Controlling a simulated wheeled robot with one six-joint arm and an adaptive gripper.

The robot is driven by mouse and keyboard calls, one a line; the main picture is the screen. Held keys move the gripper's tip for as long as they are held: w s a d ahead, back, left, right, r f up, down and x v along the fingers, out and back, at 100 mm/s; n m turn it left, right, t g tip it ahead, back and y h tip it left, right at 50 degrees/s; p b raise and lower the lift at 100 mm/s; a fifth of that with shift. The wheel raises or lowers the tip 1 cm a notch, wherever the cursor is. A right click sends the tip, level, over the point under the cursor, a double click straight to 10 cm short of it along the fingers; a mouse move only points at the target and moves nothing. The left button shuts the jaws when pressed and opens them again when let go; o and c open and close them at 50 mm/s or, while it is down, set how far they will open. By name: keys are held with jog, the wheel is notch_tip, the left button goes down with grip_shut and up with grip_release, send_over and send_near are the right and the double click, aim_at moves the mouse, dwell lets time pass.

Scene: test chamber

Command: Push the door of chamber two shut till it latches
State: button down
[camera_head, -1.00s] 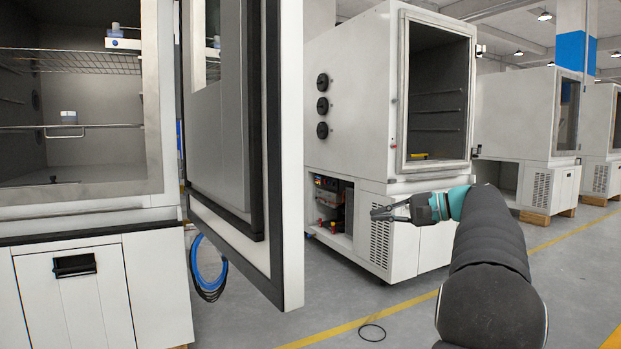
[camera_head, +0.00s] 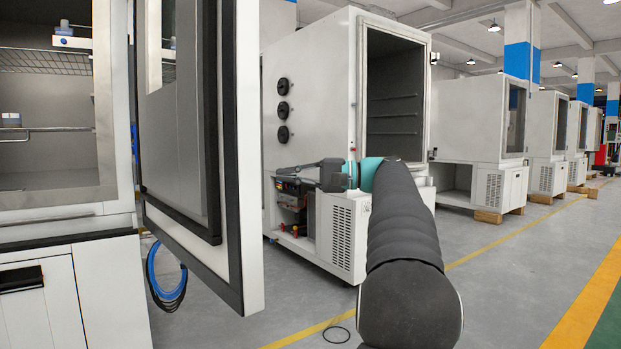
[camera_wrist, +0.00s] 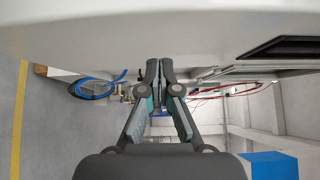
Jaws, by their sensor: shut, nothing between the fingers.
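A chamber (camera_head: 118,150) with a lit interior stands open at the left. Its thick door (camera_head: 228,130) is swung wide open, with dark seal and window on the inner side and the white outer side facing right. No number on the chamber shows. My gripper (camera_head: 280,168) is shut and empty, just right of the door's free edge in the head view; whether it touches cannot be told there. In the wrist view the shut fingertips (camera_wrist: 152,66) point at a broad pale surface (camera_wrist: 130,30), seemingly the door's outer face, with contact unclear.
A second open chamber (camera_head: 310,80) stands behind my gripper, with an open lower bay of parts (camera_head: 292,205). Blue hoses (camera_head: 166,280) hang below the door. A black ring (camera_head: 336,334) lies on the floor by a yellow line.

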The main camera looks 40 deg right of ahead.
jog(key=shift+s+a+b, duration=0.15)
jog(key=shift+a+b, duration=0.3)
jog(key=shift+a, duration=1.65)
